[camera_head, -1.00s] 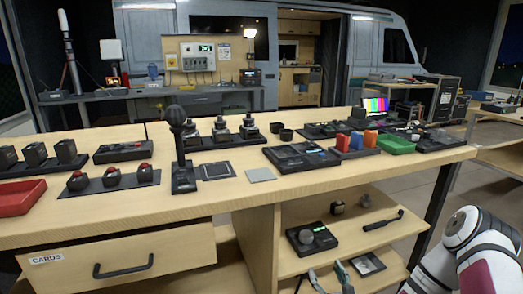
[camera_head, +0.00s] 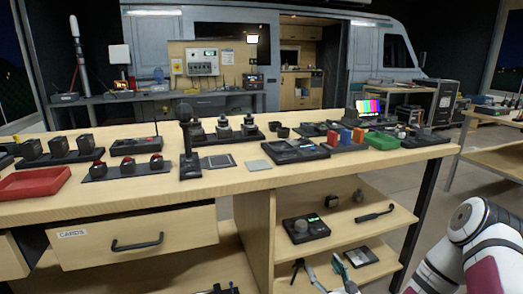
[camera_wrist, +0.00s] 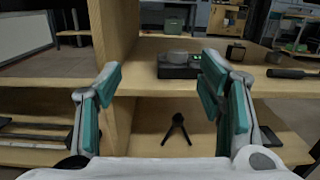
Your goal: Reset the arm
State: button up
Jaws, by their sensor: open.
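My gripper (camera_wrist: 160,75) shows in the wrist view with its two teal-padded fingers spread wide apart and nothing between them. Beyond the fingers is the open shelving under the workbench. In the head view my gripper (camera_head: 328,272) is low at the bottom edge, in front of the lower shelf, partly cut off. My white arm bends in from the bottom right corner.
The wooden workbench (camera_head: 240,188) carries a microphone, a red tray (camera_head: 33,184), a green tray (camera_head: 382,141) and several devices. A black device with a knob (camera_head: 306,228) sits on the upper shelf; it also shows in the wrist view (camera_wrist: 179,66). A small tripod (camera_wrist: 177,129) stands lower. The drawer (camera_head: 135,238) is shut.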

jog(key=s+a+r+n+g+y, duration=0.35)
jog(key=a+r+n+y, duration=0.3)
jog(key=r, duration=0.35)
jog(key=s+a+r+n+g+y, duration=0.3)
jog(key=a+r+n+g+y, duration=0.3)
jog(key=r, duration=0.4)
jog(key=s+a+r+n+g+h, duration=0.2)
jog(key=s+r+n+g, duration=0.2)
jog(key=s+n+g, duration=0.45)
jog(key=s+a+r+n+g+h, duration=0.2)
jog(key=s+a+r+n+g, duration=0.3)
jog(key=s, duration=0.7)
jog(key=s+d+f+n+t+h, duration=0.1)
jog(key=s+d+n+h, duration=0.4)
jog(key=s+d+h, duration=0.45)
jog(key=s+d+n+t+h, duration=0.1)
jog(key=s+d+t+h, duration=0.4)
jog(key=d, duration=0.6)
notch_tip(320, 180, up, 26)
jog(key=s+t+p, duration=0.1)
jog(key=t+p, duration=0.2)
jog(key=p, duration=2.1)
jog(key=shift+f+y, duration=0.15)
jog(key=shift+y, duration=0.25)
jog(key=shift+a, duration=0.15)
